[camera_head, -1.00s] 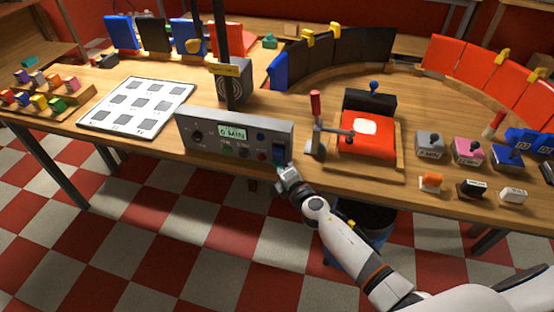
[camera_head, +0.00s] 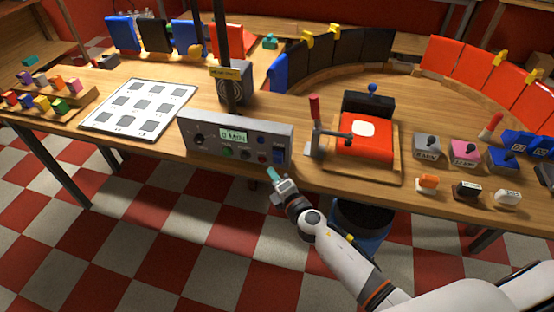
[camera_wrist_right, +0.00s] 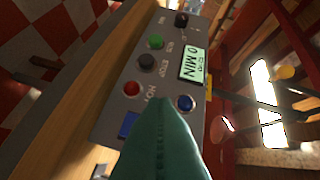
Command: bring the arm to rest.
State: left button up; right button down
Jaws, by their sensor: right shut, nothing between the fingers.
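My right gripper (camera_head: 273,176) is shut and empty, in front of the table's front edge and just below the grey control panel (camera_head: 206,144). Its teal fingertips (camera_wrist_right: 163,145) fill the lower middle of the right wrist view. The panel's display reads 0 MIN and also shows in the right wrist view (camera_wrist_right: 194,64). Green, black, red and blue buttons sit near the display, with a blue switch (camera_head: 278,156) at the panel's right end. The fingertips appear apart from the panel. My left gripper is not in view.
A red clamp fixture (camera_head: 366,148) stands right of the panel. A white grid sheet (camera_head: 115,125) lies left. A dark bin (camera_head: 362,216) stands under the table. The floor in front is open.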

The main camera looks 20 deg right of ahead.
jog(key=shift+s+a+r, duration=0.25)
jog(key=shift+s+a, duration=0.05)
jog(key=shift+s, duration=0.15)
jog(key=s+d+f+m+g+h, duration=0.1)
jog(key=s+d+f+m+g, duration=0.15)
jog(key=s+f, duration=0.55)
jog(key=s+d+f+m+g+h+b, duration=0.1)
jog(key=s+f+m+g, duration=0.25)
jog(key=f, duration=0.75)
jog(key=s+d+f+m+g, duration=0.2)
jog(key=s+f+m, duration=0.25)
jog(key=f, duration=0.55)
jog(key=s+f+m+g, duration=0.2)
jog(key=s+f, duration=0.3)
jog(key=s, duration=0.6)
jog(key=s+f+m+g, duration=0.3)
jog(key=s+f+m, duration=0.1)
jog(key=s, duration=0.6)
jog(key=s+d+f+m+g+b, duration=0.1)
jog(key=s+f+m, duration=0.3)
jog(key=s, duration=0.7)
notch_tip(320, 180, down, 3)
jog(key=shift+s+r+g+h, duration=0.15)
jog(key=shift+s+g+h, duration=0.2)
jog(key=shift+g, duration=0.55)
